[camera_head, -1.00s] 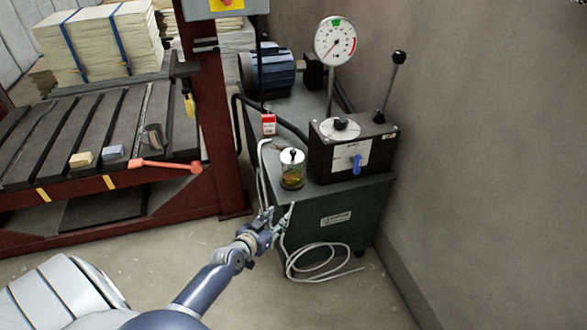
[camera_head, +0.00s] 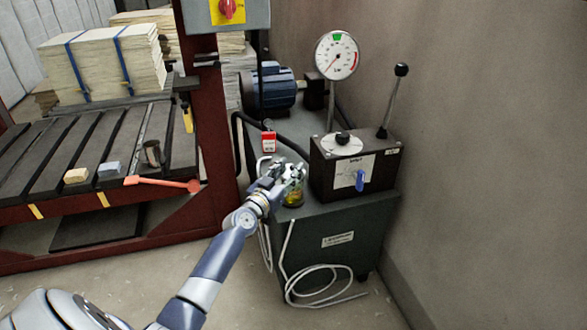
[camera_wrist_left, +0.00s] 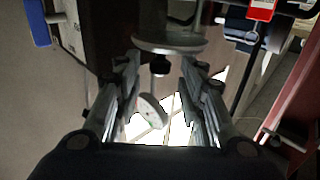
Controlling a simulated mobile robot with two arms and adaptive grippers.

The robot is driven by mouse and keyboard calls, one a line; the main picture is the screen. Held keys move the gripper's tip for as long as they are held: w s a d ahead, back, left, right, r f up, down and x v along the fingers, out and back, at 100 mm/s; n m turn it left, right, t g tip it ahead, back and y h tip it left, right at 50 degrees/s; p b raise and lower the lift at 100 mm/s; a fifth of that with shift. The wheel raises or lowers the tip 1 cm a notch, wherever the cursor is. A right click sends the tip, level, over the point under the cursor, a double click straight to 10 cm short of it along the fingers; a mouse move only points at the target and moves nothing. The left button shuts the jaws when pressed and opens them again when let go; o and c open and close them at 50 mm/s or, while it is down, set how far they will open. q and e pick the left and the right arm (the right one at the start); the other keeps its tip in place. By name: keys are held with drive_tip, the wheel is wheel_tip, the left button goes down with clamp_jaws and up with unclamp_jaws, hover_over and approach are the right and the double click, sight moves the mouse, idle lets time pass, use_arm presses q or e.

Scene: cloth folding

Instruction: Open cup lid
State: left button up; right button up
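The cup (camera_head: 294,200) is a small clear jar with yellow-green contents on top of the dark green cabinet. My left gripper (camera_head: 296,176) is over its top and hides most of the lid in the head view. In the left wrist view the picture is upside down, and the lid (camera_wrist_left: 170,46) shows as a pale round disc with a small dark knob (camera_wrist_left: 160,68). The fingers of my left gripper (camera_wrist_left: 160,78) are apart, one on each side of the knob. I see a gap on both sides of it. My right gripper is not in view.
The dark green cabinet (camera_head: 340,221) also carries a black control box (camera_head: 330,178) with a dial and lever, a blue motor (camera_head: 270,88) and a red-and-white pack (camera_head: 268,142). A slatted rack (camera_head: 75,140) stands left. A pale hose (camera_head: 320,292) lies coiled at the cabinet's front.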

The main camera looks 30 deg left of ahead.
sight(292, 168)
use_arm(q)
drive_tip(key=shift+w+a, duration=0.1)
drive_tip(key=shift+w, duration=1.45)
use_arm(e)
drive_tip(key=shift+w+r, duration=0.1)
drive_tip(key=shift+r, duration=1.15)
use_arm(q)
drive_tip(key=shift+c, duration=0.6)
clamp_jaws()
